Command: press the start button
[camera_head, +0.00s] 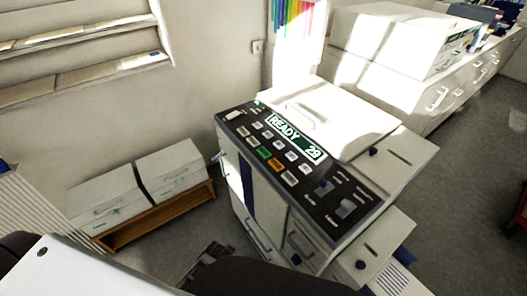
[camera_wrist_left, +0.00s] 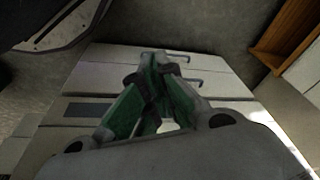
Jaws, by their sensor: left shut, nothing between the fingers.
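The copier's dark control panel (camera_head: 300,165) faces up in the head view, with a lit display (camera_head: 296,137) reading "READY 29". Among its rows of small buttons are a green button (camera_head: 264,153) and an orange button (camera_head: 275,164). The button labels are too small to read, so I cannot tell which says start. My left gripper (camera_wrist_left: 160,62) is shut and empty in the left wrist view, its fingertips together before the copier's pale front and handles. It is away from the buttons, which that view does not show. My right gripper is not in view.
A white lid (camera_head: 330,115) lies behind the panel. A low wooden shelf (camera_head: 160,222) with two grey boxes stands left of the copier. White drawer cabinets (camera_head: 440,90) line the back right. Grey floor (camera_head: 465,170) is open at right.

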